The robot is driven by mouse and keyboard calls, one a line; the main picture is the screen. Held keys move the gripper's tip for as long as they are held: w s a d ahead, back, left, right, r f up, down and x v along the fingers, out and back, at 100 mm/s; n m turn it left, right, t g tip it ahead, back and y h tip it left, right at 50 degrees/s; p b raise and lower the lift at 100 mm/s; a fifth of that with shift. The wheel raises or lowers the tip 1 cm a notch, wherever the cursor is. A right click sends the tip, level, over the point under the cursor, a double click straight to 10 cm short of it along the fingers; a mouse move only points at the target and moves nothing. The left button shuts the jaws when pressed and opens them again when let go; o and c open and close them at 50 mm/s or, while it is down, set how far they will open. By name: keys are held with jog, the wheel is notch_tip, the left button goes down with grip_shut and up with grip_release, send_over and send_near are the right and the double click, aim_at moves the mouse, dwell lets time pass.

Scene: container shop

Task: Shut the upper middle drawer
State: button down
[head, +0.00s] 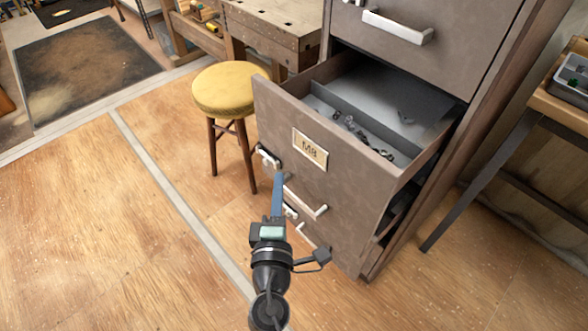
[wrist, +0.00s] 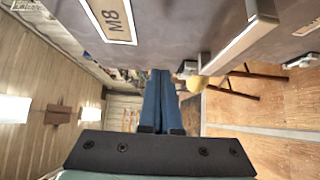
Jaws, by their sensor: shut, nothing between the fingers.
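The open drawer (head: 345,165) labelled M8 sticks far out of the grey-brown cabinet, below a closed drawer (head: 460,40). Small metal parts lie inside it. Its front carries a pale label (head: 310,148) and a light bar handle (head: 310,203). In the wrist view the drawer front (wrist: 175,30), the label (wrist: 112,18) and the handle (wrist: 237,42) fill the top. My gripper (head: 278,176) is in front of the drawer front, left of the handle. Its blue fingers (wrist: 160,75) are shut together and empty. I cannot tell whether the tips touch the drawer.
A yellow stool (head: 230,90) stands close to the left of the open drawer, near a wooden workbench (head: 275,25). A side table (head: 555,100) stands at right. The wooden floor (head: 80,215) at left is clear; a dark mat (head: 85,65) lies farther back.

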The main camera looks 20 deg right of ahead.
aim_at(296, 159)
jog(key=shift+w+d+p, duration=0.1)
jog(key=shift+w+d, duration=0.2)
jog(key=shift+d, duration=0.35)
jog(key=shift+w+d+p, duration=0.1)
jog(key=shift+w+d, duration=0.15)
jog(key=shift+d, duration=0.4)
jog(key=shift+w+d+p, duration=0.1)
jog(key=shift+w+d, duration=0.2)
jog(key=shift+d, duration=0.35)
jog(key=shift+d, duration=0.1)
